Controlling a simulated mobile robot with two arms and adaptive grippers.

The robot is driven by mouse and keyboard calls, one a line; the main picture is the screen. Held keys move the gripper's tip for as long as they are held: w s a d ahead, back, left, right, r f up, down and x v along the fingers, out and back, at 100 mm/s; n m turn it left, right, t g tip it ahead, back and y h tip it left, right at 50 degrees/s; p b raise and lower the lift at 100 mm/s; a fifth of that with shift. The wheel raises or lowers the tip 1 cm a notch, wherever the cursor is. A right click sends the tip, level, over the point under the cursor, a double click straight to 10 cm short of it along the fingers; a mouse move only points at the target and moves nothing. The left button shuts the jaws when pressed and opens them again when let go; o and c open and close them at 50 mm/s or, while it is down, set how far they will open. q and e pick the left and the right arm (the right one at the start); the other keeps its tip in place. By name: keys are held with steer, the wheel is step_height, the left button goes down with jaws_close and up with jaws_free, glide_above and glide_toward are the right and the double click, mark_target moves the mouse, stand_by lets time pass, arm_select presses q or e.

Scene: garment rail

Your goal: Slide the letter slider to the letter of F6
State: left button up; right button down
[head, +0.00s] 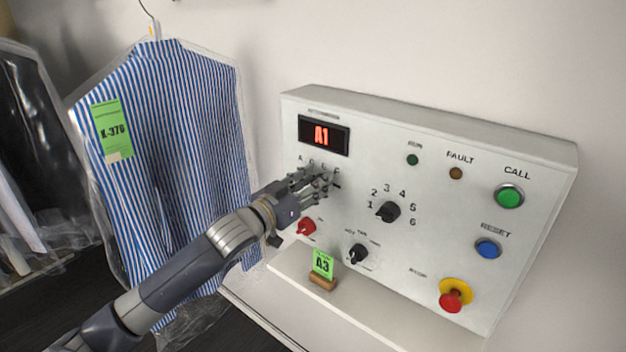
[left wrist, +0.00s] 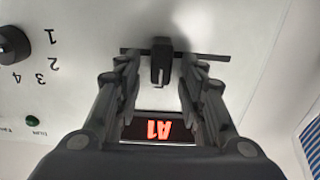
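The control panel's red display (head: 324,135) reads A1, and it shows upside down in the left wrist view (left wrist: 157,129). The letter slider's slot (left wrist: 222,57) is a thin dark line. Its black knob (left wrist: 161,62) stands between my left fingertips. My left gripper (head: 318,178) is at the slider row in the head view and hides most of it. In the left wrist view the left gripper (left wrist: 160,72) is open, with a finger on each side of the knob and visible gaps. The black number dial (head: 387,211) sits right of it, among numbers 1 to 6. My right gripper is not in view.
A red knob (head: 306,227) and a black selector (head: 357,253) sit below the gripper. A green A3 tag (head: 322,264) stands on the ledge. Green CALL (head: 509,196), blue RESET (head: 488,248) and a red emergency button (head: 452,300) are at right. A bagged striped shirt (head: 175,130) hangs at left.

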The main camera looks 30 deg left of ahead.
mark_target(339, 180)
arm_select(q)
jaws_close()
steer(key=shift+s+d+p, duration=0.2)
steer(key=shift+d+p, duration=0.3)
steer(key=shift+d, duration=1.45)
steer(key=shift+a+f, duration=0.1)
steer(key=shift+c, duration=1.4)
jaws_free()
steer(key=shift+o, duration=1.4)
steer(key=shift+d, duration=0.25)
